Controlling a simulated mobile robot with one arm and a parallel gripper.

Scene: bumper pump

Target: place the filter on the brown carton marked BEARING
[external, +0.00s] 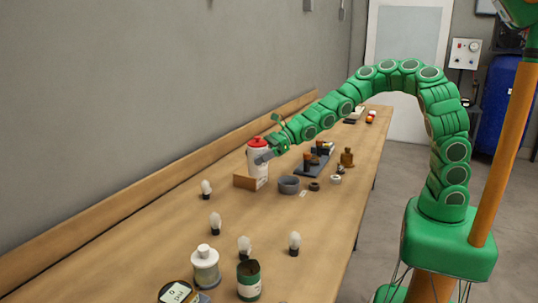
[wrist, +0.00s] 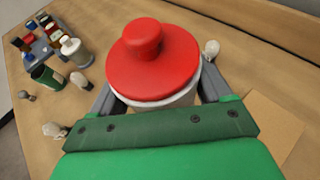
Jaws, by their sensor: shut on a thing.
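The filter appears to be the white cylinder with a red knobbed cap (external: 257,160); its cap (wrist: 150,65) fills the middle of the wrist view. My gripper (external: 266,156) is shut on its white body, with one finger on each side in the wrist view (wrist: 157,100). The filter looks upright. A brown carton (external: 245,183) lies low at the filter's base in the external view. In the wrist view a flat brown shape, likely this carton (wrist: 275,125), lies to the right of the filter. I cannot tell whether they touch, and no marking is readable.
A dark tray with small parts (external: 314,164) is behind. Several white bulbs (external: 215,222), a white bottle (external: 205,265) and a green can (external: 249,280) stand nearer. A wooden ledge (external: 130,216) runs along the wall.

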